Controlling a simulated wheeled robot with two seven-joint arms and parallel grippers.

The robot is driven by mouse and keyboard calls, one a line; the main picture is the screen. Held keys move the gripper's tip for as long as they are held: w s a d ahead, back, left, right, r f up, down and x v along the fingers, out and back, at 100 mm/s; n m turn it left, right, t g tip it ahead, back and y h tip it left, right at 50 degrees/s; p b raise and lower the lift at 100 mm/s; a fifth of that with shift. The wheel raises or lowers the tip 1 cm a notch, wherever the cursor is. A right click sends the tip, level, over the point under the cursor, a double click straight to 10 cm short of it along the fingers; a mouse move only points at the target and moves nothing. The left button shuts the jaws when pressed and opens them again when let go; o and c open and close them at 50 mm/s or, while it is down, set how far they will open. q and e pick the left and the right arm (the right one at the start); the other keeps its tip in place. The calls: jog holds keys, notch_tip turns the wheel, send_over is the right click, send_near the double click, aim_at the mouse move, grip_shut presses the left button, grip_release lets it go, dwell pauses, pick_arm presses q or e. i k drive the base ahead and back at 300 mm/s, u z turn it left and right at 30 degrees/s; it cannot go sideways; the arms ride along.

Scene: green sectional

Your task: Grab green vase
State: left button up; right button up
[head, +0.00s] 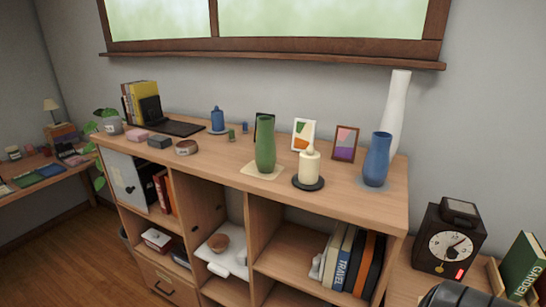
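The green vase (265,145) stands upright on a pale square mat on top of the wooden shelf unit (220,160), near its front edge. A cream candle (309,166) on a dark round base is just to its right. A dark picture frame is partly hidden behind the vase. Neither of my grippers shows in the head view, and nothing holds the vase.
A blue vase (377,160), a tall white vase (397,112) and framed pictures (345,143) stand on the right part of the top. A laptop (172,126) and small boxes are on the left. A black clock (449,240) stands lower right.

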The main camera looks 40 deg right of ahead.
aim_at(265, 147)
jog(key=z, duration=1.75)
